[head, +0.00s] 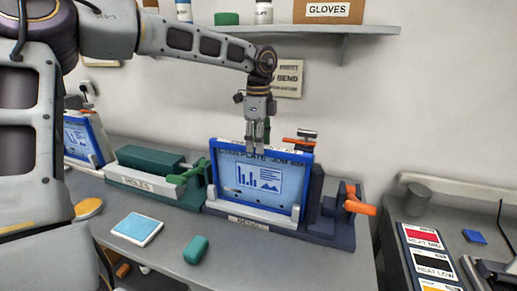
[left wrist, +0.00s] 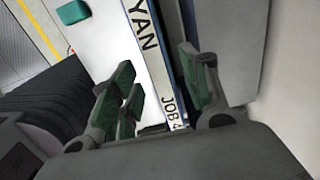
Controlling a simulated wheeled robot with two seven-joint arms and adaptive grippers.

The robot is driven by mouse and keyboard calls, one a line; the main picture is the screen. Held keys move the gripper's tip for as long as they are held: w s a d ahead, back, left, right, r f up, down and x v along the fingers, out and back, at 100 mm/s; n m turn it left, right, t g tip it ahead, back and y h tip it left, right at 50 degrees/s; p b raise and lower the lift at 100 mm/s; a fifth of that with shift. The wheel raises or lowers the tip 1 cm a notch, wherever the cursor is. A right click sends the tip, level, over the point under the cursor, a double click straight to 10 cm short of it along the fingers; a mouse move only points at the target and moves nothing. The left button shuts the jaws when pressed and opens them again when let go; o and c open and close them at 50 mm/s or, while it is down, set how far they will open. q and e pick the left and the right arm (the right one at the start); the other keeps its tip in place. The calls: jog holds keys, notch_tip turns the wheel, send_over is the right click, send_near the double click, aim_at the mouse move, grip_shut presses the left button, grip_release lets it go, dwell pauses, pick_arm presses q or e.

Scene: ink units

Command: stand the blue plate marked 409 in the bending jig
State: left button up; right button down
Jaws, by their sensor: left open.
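A blue-framed plate (head: 262,182) with a chart picture stands upright, leaning slightly, in the bending jig (head: 330,235) with the front label "BEND". Its top edge reads "PLATE JOB" and a number I cannot fully read. In the left wrist view the plate's top edge (left wrist: 152,60) reads "YAN" and "JOB 4". My left gripper (head: 257,146) points down at the middle of this top edge. Its green-padded fingers (left wrist: 160,88) are open, one on each side of the edge in the left wrist view. Whether they touch the plate I cannot tell. My right gripper is not in view.
A green punch (head: 150,160) labelled "HOLES" stands left of the jig, with another blue-framed plate (head: 82,140) beyond it. An orange-handled lever (head: 358,205) is at the jig's right. A light-blue pad (head: 137,228) and a green block (head: 197,249) lie in front. A shelf (head: 300,30) hangs above.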

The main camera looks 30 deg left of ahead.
pick_arm(q)
notch_tip(320, 180, up, 9)
jog(key=shift+f, duration=0.2)
jog(key=shift+s+r, duration=0.1)
dwell(0.5)
jog(key=shift+r+p, duration=2.35)
jog(key=shift+r, duration=0.1)
notch_tip(320, 180, up, 9)
jog(key=p, duration=0.9)
jog(key=shift+r+p, duration=0.5)
jog(key=shift+p, duration=0.05)
